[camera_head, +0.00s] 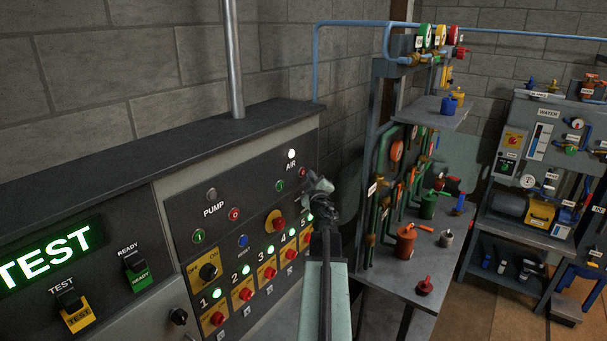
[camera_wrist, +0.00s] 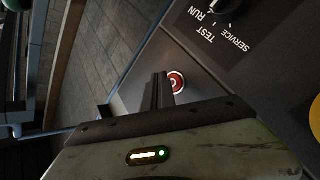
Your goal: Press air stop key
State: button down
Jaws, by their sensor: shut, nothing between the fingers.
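The air stop key (camera_head: 302,172) is a small red round key at the right of the AIR group on the dark panel in the head view, just beyond my gripper (camera_head: 312,180). In the wrist view a red round key with a white mark (camera_wrist: 177,82) shows right beside my gripper's fingertips (camera_wrist: 162,78), partly covered by them. The fingers are shut and empty. I cannot tell whether they touch the key. The green AIR start key (camera_head: 280,186) lies to its left, below a lit white lamp (camera_head: 291,154).
A yellow-backed red emergency button (camera_head: 276,223) and a row of numbered switches with green lamps (camera_head: 245,270) sit below. The PUMP stop key (camera_head: 234,214) is further left. A workbench with valves (camera_head: 410,270) stands to the right. TEST/RUN/SERVICE lettering (camera_wrist: 215,30) shows in the wrist view.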

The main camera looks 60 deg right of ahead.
dwell(0.6)
jog(key=shift+w, duration=0.45)
jog(key=shift+w, duration=0.35)
dwell(0.4)
jog(key=shift+s, duration=0.8)
jog(key=s, duration=0.5)
dwell(0.3)
dwell(0.7)
